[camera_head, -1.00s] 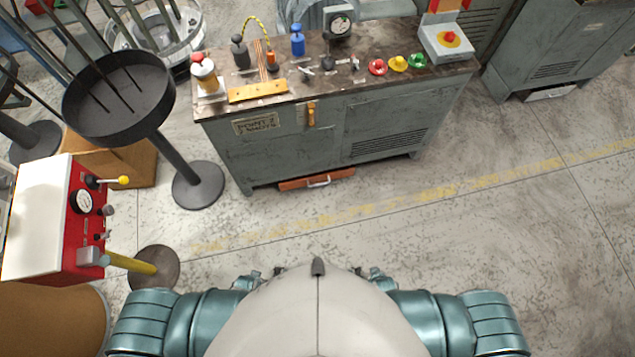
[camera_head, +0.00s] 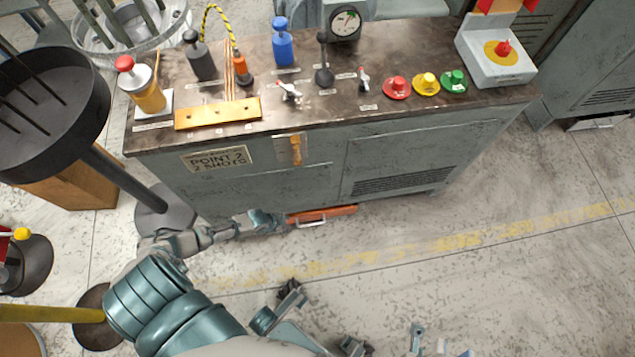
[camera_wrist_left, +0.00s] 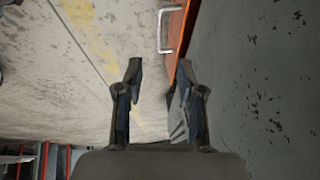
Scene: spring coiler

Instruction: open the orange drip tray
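The orange drip tray (camera_head: 340,211) is at the foot of the grey workbench, low over the floor. Its front shows as a thin orange strip with a pale bar handle (camera_head: 311,222). My left gripper (camera_head: 278,221) is at the left end of the tray, low by the bench front. In the left wrist view, the fingers (camera_wrist_left: 158,88) are apart with nothing between them. The tray edge (camera_wrist_left: 183,42) and its handle (camera_wrist_left: 163,32) show beyond the fingertips there.
The workbench (camera_head: 310,180) carries bottles, levers and several coloured buttons. A round black pan on a stand (camera_head: 50,110) is at the left. A yellow bar (camera_head: 50,313) is at lower left. The floor (camera_head: 480,290) right of the tray is clear.

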